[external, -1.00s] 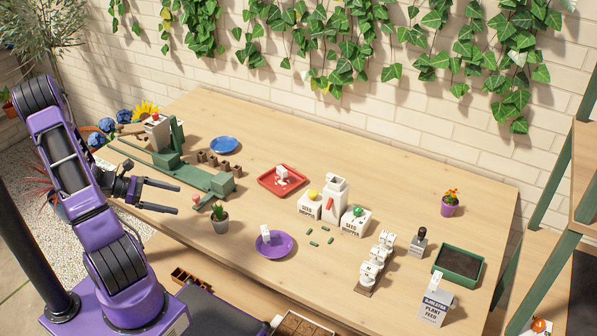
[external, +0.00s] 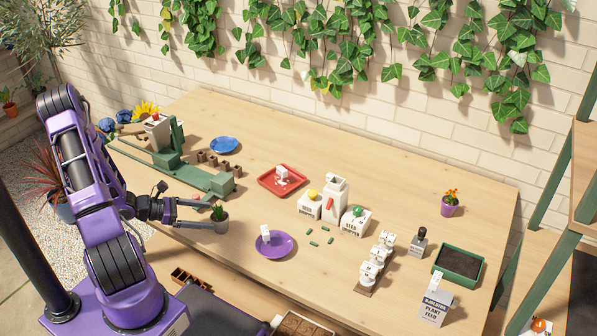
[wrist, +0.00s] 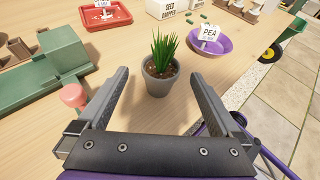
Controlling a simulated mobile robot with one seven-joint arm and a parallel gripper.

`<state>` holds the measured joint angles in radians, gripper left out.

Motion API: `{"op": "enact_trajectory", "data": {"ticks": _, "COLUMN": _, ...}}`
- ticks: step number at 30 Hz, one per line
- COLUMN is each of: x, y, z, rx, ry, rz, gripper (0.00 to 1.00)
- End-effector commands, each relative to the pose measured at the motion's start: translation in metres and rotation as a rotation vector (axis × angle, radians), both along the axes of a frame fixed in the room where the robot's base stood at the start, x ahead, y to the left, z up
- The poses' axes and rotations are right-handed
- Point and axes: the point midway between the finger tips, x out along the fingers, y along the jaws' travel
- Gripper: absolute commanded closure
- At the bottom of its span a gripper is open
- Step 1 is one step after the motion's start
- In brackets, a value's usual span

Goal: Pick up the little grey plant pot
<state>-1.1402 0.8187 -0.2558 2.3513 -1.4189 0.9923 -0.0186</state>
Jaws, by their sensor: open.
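The little grey plant pot (external: 221,226) stands upright on the wooden table near its front left edge, with a spiky green plant (external: 218,212) in it. My gripper (external: 208,215) is open and low over the table, its fingers pointing at the pot. In the wrist view the grey pot (wrist: 160,80) stands between the two open fingers, near their tips, with a visible gap on both sides. The fingers (wrist: 163,82) do not appear to touch it.
A green metal device (external: 205,180) lies behind the gripper, with a pink knob (wrist: 74,95) close to the left finger. A purple saucer (external: 288,244) with a white label stands right of the pot. A red tray (external: 264,183) is farther back.

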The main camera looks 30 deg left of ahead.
Motion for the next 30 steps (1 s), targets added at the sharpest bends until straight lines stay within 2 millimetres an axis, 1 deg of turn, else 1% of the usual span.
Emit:
{"op": "enact_trajectory", "data": {"ticks": 5, "x": 0.009, "y": -0.011, "z": -0.009, "rx": -0.002, "ry": 0.0, "rz": -0.004, "gripper": 0.0}}
{"op": "enact_trajectory", "data": {"ticks": 9, "x": 0.023, "y": -0.025, "z": -0.02, "rx": -0.002, "ry": -0.001, "rz": -0.003, "gripper": 0.0}}
{"op": "enact_trajectory", "data": {"ticks": 12, "x": 0.031, "y": -0.031, "z": -0.023, "rx": -0.001, "ry": -0.001, "rz": -0.003, "gripper": 0.0}}
{"op": "enact_trajectory", "data": {"ticks": 21, "x": 0.034, "y": -0.034, "z": -0.025, "rx": 0.001, "ry": -0.001, "rz": 0.0, "gripper": 0.0}}
{"op": "enact_trajectory", "data": {"ticks": 23, "x": 0.034, "y": -0.034, "z": -0.025, "rx": 0.001, "ry": -0.001, "rz": 0.0, "gripper": 0.11}}
{"op": "enact_trajectory", "data": {"ticks": 24, "x": 0.034, "y": -0.034, "z": -0.025, "rx": 0.001, "ry": -0.001, "rz": 0.0, "gripper": 0.18}}
{"op": "enact_trajectory", "data": {"ticks": 29, "x": 0.034, "y": -0.034, "z": -0.025, "rx": 0.0, "ry": 0.0, "rz": -0.001, "gripper": 0.47}}
{"op": "enact_trajectory", "data": {"ticks": 30, "x": 0.034, "y": -0.034, "z": -0.025, "rx": 0.0, "ry": 0.0, "rz": -0.001, "gripper": 0.54}}
